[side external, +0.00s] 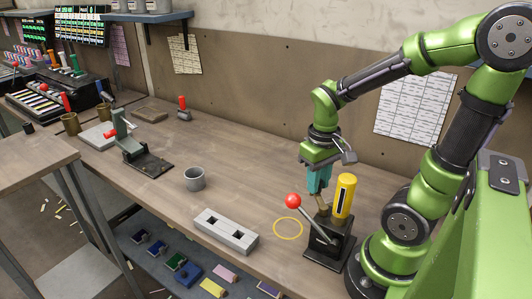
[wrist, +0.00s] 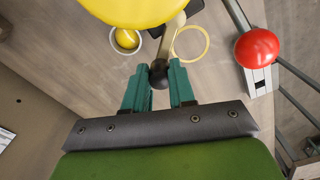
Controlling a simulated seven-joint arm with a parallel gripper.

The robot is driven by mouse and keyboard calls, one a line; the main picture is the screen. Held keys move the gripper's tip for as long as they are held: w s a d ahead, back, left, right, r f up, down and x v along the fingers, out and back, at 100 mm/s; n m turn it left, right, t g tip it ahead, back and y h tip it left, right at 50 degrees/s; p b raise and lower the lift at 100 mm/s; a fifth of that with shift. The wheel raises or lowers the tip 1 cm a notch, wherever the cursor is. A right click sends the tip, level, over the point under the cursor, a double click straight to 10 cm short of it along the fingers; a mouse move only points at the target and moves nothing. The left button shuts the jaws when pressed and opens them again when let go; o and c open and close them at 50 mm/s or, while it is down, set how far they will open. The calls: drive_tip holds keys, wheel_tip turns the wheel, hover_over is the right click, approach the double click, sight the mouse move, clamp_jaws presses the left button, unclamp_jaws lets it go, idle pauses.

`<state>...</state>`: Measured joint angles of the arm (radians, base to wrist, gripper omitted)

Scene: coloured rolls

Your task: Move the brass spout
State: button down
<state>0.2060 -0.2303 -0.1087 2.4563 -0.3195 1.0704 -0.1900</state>
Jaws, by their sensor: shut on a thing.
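The brass spout (side external: 322,206) is a short tan piece on a black-based dispenser (side external: 328,252), beside its upright yellow cylinder (side external: 345,195). In the wrist view the spout (wrist: 167,43) shows as a slim rod ending in a dark ball between the fingers. My gripper (side external: 319,192), with teal fingers, comes down from above and is shut on the spout's end. It also shows in the wrist view (wrist: 159,76). The fingers hide part of the spout in the side view. A lever with a red ball (side external: 293,200) leans out to the left of the dispenser.
A yellow ring mark (side external: 287,229) lies on the bench left of the dispenser. A grey slotted block (side external: 226,232) and a grey cup (side external: 194,179) stand further left. A green clamp-like tool (side external: 142,153) stands at far left.

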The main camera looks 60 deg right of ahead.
drive_tip(key=shift+w+a+n, duration=0.25)
drive_tip(key=shift+a+n, duration=0.1)
drive_tip(key=shift+n, duration=0.5)
drive_tip(key=shift+w+a+n, duration=0.25)
drive_tip(key=shift+a+n, duration=0.05)
drive_tip(key=shift+n, duration=0.6)
drive_tip(key=shift+w+a+n, duration=0.25)
drive_tip(key=shift+a+n, duration=0.1)
drive_tip(key=shift+n, duration=0.5)
drive_tip(key=c, duration=0.9)
unclamp_jaws()
drive_tip(key=shift+c, duration=0.2)
wheel_tip(320, 180, up, 17)
